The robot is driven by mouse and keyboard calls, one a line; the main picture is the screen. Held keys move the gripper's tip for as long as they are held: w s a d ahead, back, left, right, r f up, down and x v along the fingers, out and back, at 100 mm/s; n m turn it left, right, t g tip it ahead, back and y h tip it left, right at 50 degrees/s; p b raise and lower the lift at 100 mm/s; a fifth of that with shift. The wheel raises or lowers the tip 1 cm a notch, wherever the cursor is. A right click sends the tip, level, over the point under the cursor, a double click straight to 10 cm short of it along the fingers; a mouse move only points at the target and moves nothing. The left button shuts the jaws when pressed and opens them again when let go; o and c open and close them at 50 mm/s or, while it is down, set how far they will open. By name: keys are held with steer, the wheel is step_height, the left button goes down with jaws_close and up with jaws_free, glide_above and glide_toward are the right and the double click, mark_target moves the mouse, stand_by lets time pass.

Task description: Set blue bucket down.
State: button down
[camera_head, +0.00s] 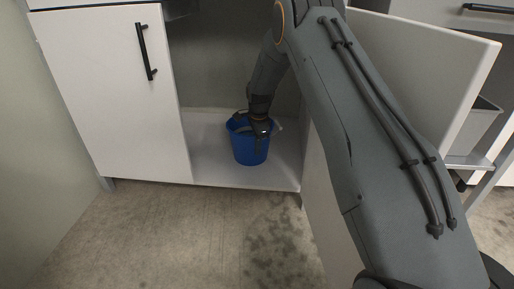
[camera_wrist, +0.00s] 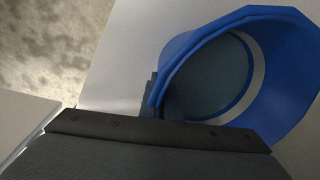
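The blue bucket (camera_head: 249,150) is inside the open lower cabinet, upright in the head view. Its base is at or just above the white cabinet floor (camera_head: 215,171); I cannot tell whether it touches. The gripper looks shut on the bucket's wall. The other finger is mostly hidden by the dark gripper body.
A white cabinet door (camera_head: 110,95) with a black handle stands left of the opening. An open door panel (camera_head: 440,70) is at right, close to my arm. A grey bin (camera_head: 482,125) sits farther right. Cabinet floor is free on both sides of the bucket.

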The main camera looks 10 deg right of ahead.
steer(key=c, duration=2)
jaws_free()
step_height(320, 180, up, 12)
steer(key=s+p, duration=0.2)
steer(key=p, duration=0.5)
steer(key=s+a+r+n, duration=0.6)
steer(key=s+a+r, duration=0.2)
steer(key=s+a, duration=0.35)
steer(key=s+a+r+n, duration=0.6)
steer(key=s+a+r, duration=0.2)
steer(key=s+a, duration=0.3)
steer(key=s+d+r+n, duration=0.1)
steer(key=s+n, duration=0.5)
steer(key=s, duration=1)
steer(key=s+d+r+n+g+y, duration=0.1)
steer(key=s+n, duration=0.6)
steer(key=s, duration=0.9)
steer(key=shift+s+r+n, duration=0.3)
steer(key=shift+s, duration=0.05)
